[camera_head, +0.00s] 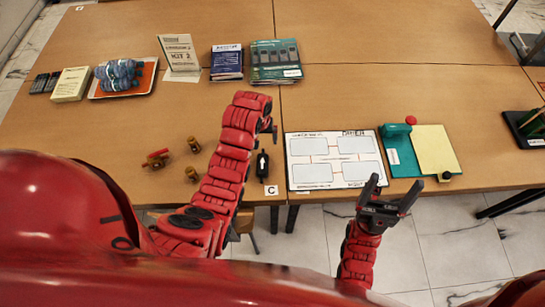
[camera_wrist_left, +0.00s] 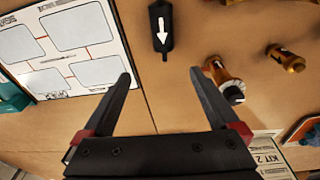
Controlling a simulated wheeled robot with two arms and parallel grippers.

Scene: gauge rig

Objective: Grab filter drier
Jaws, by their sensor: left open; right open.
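The filter drier, a small black cylinder with a white arrow (camera_head: 262,166), lies on the table just left of the white board. In the left wrist view the drier (camera_wrist_left: 160,30) lies beyond the fingertips, roughly centred between them, with a gap. My left gripper (camera_wrist_left: 160,75) is open and empty. In the head view my left gripper (camera_head: 268,128) hangs above the table, a little behind the drier, its fingers partly hidden by the arm. My right gripper (camera_head: 397,188) is open and empty at the table's front edge, below the board's right corner.
Several brass fittings (camera_head: 193,145) stand left of the drier, one with a red handle (camera_head: 157,155). The white board (camera_head: 334,160) and a teal and yellow pad (camera_head: 437,148) lie to the right. Booklets (camera_head: 276,62) and an orange tray (camera_head: 148,80) are farther back.

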